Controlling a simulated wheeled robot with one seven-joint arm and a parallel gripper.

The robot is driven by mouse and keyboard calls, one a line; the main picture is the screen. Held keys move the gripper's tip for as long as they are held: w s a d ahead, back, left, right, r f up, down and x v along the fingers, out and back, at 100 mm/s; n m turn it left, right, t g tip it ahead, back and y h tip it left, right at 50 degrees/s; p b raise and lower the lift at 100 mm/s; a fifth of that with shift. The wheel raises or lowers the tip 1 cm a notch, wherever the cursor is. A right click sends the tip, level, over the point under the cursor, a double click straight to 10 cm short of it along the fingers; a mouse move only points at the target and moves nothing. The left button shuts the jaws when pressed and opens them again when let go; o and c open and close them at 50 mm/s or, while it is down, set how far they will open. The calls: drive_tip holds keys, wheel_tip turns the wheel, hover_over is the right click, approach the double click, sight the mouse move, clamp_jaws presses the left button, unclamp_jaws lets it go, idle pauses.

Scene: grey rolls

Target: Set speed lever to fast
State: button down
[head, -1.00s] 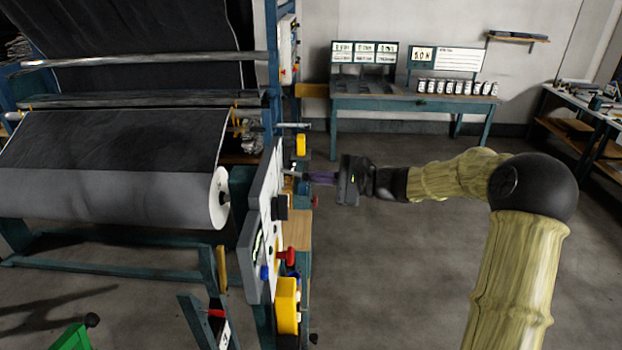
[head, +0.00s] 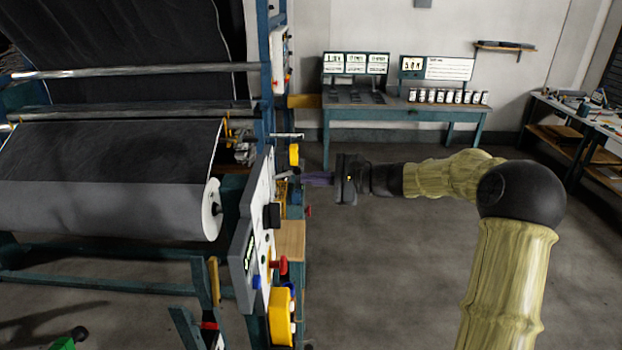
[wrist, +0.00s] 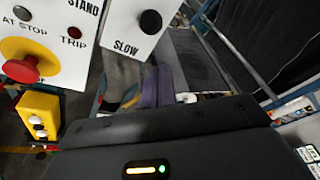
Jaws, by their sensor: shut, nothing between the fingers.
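The control panel (head: 262,235) stands edge-on at the middle of the head view. In the wrist view its white face (wrist: 122,38) carries the word SLOW, and a black round knob (wrist: 150,21) sits beside that word. The knob looks like the end of the speed lever, but its shaft is hidden. My gripper (head: 308,178) reaches in from the right at the panel's far upper end, with its purple fingers pointing left. In the wrist view my gripper (wrist: 157,86) is shut and empty, below the knob and apart from it in the picture. No FAST mark is visible.
A red mushroom button (wrist: 21,60) and a yellow button box (wrist: 38,115) are left of my fingers in the wrist view. The large grey roll (head: 110,205) lies left of the panel. A teal table (head: 400,109) stands behind. The floor at right is clear.

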drive_tip(key=s+d+r+b, duration=0.2)
drive_tip(key=d+r+b, duration=0.2)
drive_tip(key=d, duration=0.4)
drive_tip(key=shift+s+r, duration=0.15)
drive_tip(key=shift+r, duration=0.1)
drive_tip(key=s+a+f+n+g+h, duration=0.25)
drive_tip(key=s+f+h, duration=0.2)
drive_tip(key=f, duration=0.45)
drive_tip(key=s+a+f+n+g+h, duration=0.1)
drive_tip(key=s+a+f+h, duration=0.25)
drive_tip(key=s+f, duration=0.4)
drive_tip(key=s+d+f+n+h+b, duration=0.1)
drive_tip(key=s+d+f+n+h, duration=0.2)
drive_tip(key=s, duration=0.4)
drive_tip(key=s+d+f+n+h+b, duration=0.1)
drive_tip(key=s+d+f+n+h, duration=0.2)
drive_tip(key=s+f+n, duration=0.3)
drive_tip(key=shift+s+d+f+h, duration=0.35)
drive_tip(key=shift+s+f+h, duration=0.35)
drive_tip(key=shift+f, duration=0.1)
drive_tip(key=shift+n+t, duration=0.25)
